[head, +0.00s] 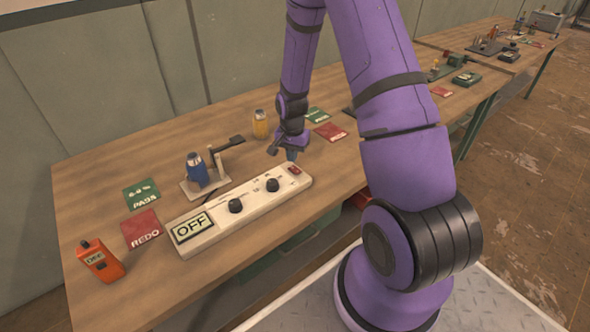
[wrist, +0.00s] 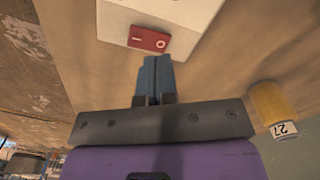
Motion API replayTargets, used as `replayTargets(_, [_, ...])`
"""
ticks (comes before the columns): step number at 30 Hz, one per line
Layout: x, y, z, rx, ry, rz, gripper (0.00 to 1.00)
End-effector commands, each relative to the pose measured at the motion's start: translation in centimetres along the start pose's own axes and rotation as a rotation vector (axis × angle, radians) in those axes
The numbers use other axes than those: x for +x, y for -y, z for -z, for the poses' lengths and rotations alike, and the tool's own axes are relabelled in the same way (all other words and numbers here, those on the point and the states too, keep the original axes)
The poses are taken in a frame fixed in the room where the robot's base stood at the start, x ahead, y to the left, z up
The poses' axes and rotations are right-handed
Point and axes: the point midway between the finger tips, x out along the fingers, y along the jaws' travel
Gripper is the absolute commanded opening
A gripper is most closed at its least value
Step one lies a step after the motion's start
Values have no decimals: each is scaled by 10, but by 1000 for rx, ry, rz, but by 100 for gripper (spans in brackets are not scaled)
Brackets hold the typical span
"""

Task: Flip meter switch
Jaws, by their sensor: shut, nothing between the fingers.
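The meter is a long white panel (head: 245,208) lying on the wooden table, with two black knobs and a display (head: 192,227) that reads OFF. Its red rocker switch (head: 295,170) is at the right end. In the wrist view the red switch (wrist: 149,39) shows a dash and a circle, on the end of the white panel (wrist: 175,20). My gripper (wrist: 154,62) is shut and empty, its blue-grey fingertips just short of the switch in that view. In the head view my gripper (head: 291,155) is just beyond the switch end of the panel. Contact cannot be told.
A yellow cylinder (head: 261,124) stands behind my gripper; it is also in the wrist view (wrist: 272,103), labelled 27. A blue cylinder (head: 196,170) sits in a stand behind the panel. An orange handheld device (head: 100,260) and green and red cards lie left.

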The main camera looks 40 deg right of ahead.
Motion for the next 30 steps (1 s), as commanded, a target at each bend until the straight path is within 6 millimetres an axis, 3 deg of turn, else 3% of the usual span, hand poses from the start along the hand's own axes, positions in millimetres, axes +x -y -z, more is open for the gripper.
replayTargets(16, [-36,0,0,0,-1,1,0])
replayTargets(30, [-38,0,0,-1,0,0,0])
